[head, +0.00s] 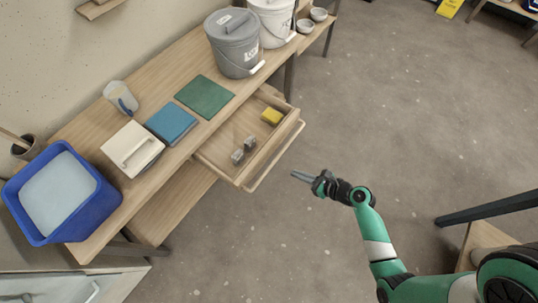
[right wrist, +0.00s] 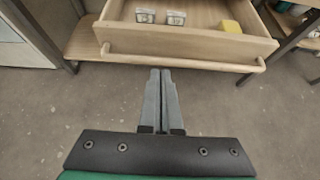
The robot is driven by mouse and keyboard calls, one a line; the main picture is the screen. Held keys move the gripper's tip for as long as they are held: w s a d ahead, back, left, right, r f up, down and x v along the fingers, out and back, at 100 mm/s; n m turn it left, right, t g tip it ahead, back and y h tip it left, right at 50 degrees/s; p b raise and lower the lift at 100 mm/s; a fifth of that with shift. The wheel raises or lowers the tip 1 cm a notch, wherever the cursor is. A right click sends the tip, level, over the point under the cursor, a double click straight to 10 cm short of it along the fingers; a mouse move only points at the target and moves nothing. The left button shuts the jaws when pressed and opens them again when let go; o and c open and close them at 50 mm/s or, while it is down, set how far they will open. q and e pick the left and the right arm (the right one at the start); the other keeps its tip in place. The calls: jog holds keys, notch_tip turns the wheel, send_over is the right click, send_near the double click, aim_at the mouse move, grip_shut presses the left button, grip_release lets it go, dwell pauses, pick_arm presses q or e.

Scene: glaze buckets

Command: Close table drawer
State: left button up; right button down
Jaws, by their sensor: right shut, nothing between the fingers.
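The wooden table drawer (head: 222,168) is pulled out from under the table in the head view. It has a long bar handle (head: 275,157) along its front and holds a yellow block (head: 272,116) and two small grey items (head: 244,149). My right gripper (head: 294,174) is shut and empty, in front of the drawer and apart from the handle. In the right wrist view, the shut fingers (right wrist: 160,74) point toward the drawer front (right wrist: 190,43), just short of the bar handle (right wrist: 180,62). My left gripper is not in view.
The floor (head: 390,110) before the drawer is clear.

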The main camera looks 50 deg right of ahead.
jog(key=b, duration=0.7)
send_near(263, 157)
notch_tip(263, 157, down, 4)
jog(key=w, duration=0.2)
jog(key=shift+w+a+r, duration=0.15)
jog(key=shift+w+a, duration=0.05)
jog(key=shift+w, duration=0.4)
jog(key=shift+w+a+r, duration=0.1)
jog(key=shift+w+a, duration=0.15)
jog(key=shift+w, duration=0.35)
jog(key=shift+w+b, duration=0.35)
jog(key=shift+w+r, duration=0.15)
jog(key=shift+w, duration=0.05)
